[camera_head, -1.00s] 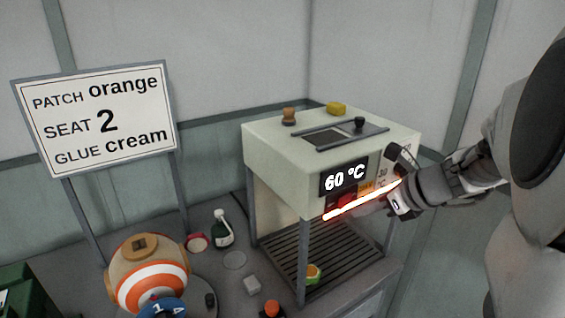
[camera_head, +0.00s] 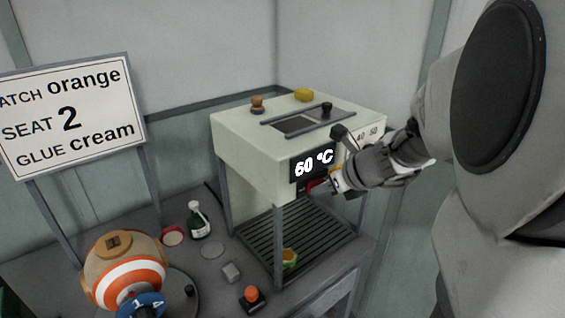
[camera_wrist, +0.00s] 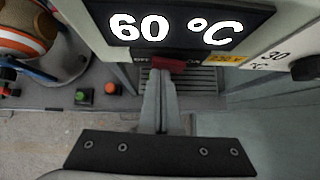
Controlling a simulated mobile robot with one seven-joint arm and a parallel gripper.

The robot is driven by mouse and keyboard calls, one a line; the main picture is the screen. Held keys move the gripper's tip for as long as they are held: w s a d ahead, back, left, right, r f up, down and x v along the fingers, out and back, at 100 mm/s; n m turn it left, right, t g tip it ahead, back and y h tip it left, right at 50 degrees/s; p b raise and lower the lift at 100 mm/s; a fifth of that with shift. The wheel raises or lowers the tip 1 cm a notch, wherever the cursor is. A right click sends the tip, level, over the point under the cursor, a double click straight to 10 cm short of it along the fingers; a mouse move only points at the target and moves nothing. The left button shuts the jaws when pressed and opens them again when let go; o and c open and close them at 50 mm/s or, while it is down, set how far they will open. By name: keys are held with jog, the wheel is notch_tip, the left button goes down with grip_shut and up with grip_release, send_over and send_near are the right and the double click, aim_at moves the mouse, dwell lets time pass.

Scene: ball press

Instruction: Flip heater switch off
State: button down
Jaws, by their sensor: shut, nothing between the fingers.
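The press heater (camera_head: 255,155) is a pale box on posts with a "60 °C" display (camera_head: 313,163). The red heater switch (camera_wrist: 168,63) sits under the display, between the OFF and ON labels in the wrist view; it partly shows in the head view (camera_head: 317,186). My gripper (camera_wrist: 161,76) is shut and empty, its fingertips right at the switch's near edge. I cannot tell whether they touch it. In the head view my gripper (camera_head: 335,183) is at the front of the box. No glowing bar shows below the display.
A slatted grate (camera_head: 300,240) lies below with a small green-orange item. An orange-striped ball (camera_head: 125,268), a bottle (camera_head: 199,221) and an orange button (camera_head: 251,294) stand on the table.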

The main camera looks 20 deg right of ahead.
jog(key=shift+w+a+r, duration=0.2)
jog(key=shift+a+r, duration=0.05)
jog(key=shift+a, duration=0.15)
jog(key=shift+d, duration=0.1)
